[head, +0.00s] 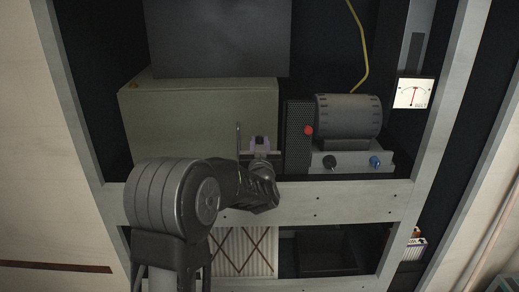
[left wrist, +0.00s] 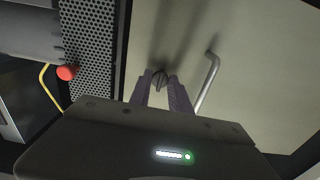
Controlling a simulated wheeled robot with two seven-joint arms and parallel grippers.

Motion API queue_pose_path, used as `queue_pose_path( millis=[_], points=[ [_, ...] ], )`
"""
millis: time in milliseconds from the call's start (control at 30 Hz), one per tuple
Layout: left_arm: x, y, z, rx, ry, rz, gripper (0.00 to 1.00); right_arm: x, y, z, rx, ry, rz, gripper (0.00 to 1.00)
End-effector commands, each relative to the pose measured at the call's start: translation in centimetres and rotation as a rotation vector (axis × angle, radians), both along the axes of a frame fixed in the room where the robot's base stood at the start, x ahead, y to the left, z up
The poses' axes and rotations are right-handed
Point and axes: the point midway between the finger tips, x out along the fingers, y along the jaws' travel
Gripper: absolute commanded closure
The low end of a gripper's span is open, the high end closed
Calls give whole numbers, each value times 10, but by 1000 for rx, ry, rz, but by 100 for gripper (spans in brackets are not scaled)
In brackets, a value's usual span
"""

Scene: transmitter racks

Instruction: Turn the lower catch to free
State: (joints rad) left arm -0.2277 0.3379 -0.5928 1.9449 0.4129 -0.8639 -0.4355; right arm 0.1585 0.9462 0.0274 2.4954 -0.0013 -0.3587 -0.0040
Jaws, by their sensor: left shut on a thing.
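The lower catch (left wrist: 160,78) shows in the left wrist view as a small dark piece on the face of a grey-green cabinet (head: 200,110). My left gripper (left wrist: 162,86) is shut on it, with one pale purple finger on each side. In the head view my left gripper (head: 261,143) reaches up to the lower right part of the cabinet face, and its fingers and wrist hide the catch. I cannot tell the catch's exact angle. My right gripper is in neither view.
A bent metal handle (head: 238,138) stands beside the gripper on the cabinet face. To the right are a perforated panel with a red button (head: 308,130), a ribbed grey cylinder (head: 348,115) and a blue knob (head: 375,162). A pale rack crossbar (head: 340,203) runs below.

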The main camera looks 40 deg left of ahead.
Motion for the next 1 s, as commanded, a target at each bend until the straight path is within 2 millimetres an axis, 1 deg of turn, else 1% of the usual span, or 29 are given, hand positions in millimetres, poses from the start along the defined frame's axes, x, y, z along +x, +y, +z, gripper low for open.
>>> queue_pose_path(
  millis=[100,467,500,767,1000],
  points=[
    [0,0,-2,-16,-8,-1,100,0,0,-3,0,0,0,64],
    [0,0,-1,-20,-12,0,100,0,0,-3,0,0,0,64],
    [0,0,-1,-20,-12,0,76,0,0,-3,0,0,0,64],
    [0,0,0,-19,-12,0,55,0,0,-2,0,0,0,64],
    [0,0,0,-18,-13,0,54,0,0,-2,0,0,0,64]
  ],
)
